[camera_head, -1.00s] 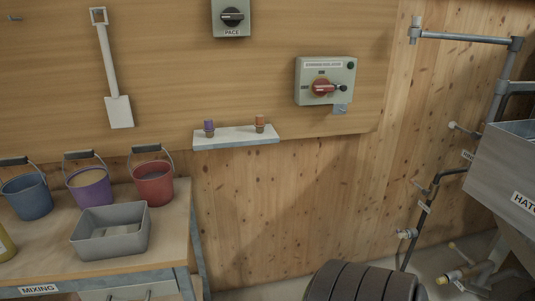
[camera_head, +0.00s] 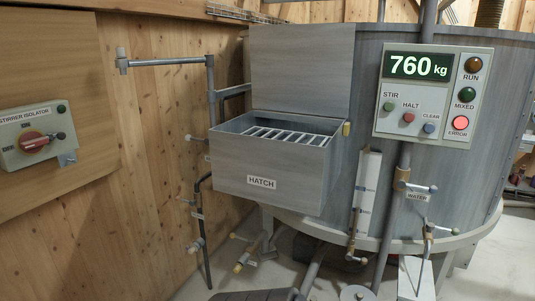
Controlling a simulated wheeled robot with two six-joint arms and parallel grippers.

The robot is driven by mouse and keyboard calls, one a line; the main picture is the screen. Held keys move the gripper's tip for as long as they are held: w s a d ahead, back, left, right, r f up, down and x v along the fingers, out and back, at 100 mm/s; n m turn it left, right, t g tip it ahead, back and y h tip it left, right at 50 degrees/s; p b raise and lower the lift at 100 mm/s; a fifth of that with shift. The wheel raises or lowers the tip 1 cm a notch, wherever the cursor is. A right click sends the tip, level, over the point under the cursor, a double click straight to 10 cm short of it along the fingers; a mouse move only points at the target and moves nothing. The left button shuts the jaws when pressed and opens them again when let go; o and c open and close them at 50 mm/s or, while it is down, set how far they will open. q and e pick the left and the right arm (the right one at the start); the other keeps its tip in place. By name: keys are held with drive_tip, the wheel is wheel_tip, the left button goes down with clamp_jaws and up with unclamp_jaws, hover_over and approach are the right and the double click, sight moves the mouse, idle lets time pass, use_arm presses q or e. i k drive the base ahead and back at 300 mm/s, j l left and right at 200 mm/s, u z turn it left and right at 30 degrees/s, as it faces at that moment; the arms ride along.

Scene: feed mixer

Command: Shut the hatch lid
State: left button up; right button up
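The hatch (camera_head: 262,183) is a grey metal box with a "HATCH" label on the front of the mixer, with a slatted grate (camera_head: 290,136) in its open top. The hatch lid (camera_head: 301,70) is a flat grey panel standing upright at the back of the box, so the hatch is open. A small yellow piece (camera_head: 346,128) sits at the right edge of the box. Neither of my grippers is in view.
A control panel (camera_head: 433,95) reads 760 kg, with the ERROR lamp lit red. A grey pipe arm (camera_head: 165,62) reaches left of the lid. The stirrer isolator (camera_head: 36,137) is on the left wall. Valves and pipes stand below the hatch.

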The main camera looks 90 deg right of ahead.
sight(302, 69)
drive_tip(key=z, duration=2.9)
drive_tip(key=i+j, duration=0.45)
